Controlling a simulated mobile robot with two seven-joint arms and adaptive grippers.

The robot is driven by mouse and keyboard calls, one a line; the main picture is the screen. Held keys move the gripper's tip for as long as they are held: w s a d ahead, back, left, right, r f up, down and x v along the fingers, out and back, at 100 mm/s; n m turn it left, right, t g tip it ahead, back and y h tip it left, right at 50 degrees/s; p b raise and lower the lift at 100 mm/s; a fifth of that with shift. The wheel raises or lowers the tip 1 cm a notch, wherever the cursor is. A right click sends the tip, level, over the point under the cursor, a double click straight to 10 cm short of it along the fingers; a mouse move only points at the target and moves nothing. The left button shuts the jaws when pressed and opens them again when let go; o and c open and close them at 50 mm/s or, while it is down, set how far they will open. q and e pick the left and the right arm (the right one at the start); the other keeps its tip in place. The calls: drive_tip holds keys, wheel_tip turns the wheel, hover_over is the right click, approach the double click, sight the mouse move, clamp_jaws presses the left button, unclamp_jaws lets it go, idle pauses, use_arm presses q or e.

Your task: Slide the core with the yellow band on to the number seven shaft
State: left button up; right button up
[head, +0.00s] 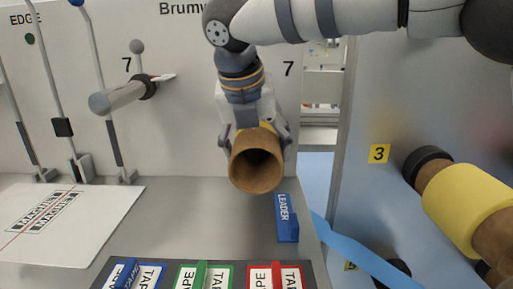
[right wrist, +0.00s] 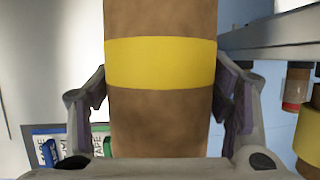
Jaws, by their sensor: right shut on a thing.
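The brown cardboard core (head: 256,168) is held in my right gripper (head: 254,135), its open end facing the head camera. In the right wrist view the core (right wrist: 160,115) lies between the two fingers of the right gripper (right wrist: 160,100), and its yellow band (right wrist: 160,63) shows. The number seven shaft (head: 122,95) is a bare grey cylinder with a dark collar, sticking out of the pale panel at the left. The core is to the right of the shaft and apart from it. A "7" label is beside the shaft. My left gripper is not in view.
A blue leader block (head: 287,220) lies on the grey deck below the core. Tape holders (head: 200,275) line the front. A white printed sheet (head: 60,222) lies at left. A yellow roll (head: 466,208) sits on a shaft by the "3" label (head: 379,154).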

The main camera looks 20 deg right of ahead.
drive_tip(key=o, duration=0.4)
drive_tip(key=shift+c, duration=0.2)
drive_tip(key=c, duration=0.8)
drive_tip(key=shift+w+d+b, duration=0.2)
drive_tip(key=shift+w, duration=0.6)
drive_tip(key=shift+w+d+b, duration=0.15)
drive_tip(key=shift+w, duration=0.6)
drive_tip(key=o, duration=1.8)
drive_tip(key=shift+w, duration=0.1)
drive_tip(key=v, duration=1.2)
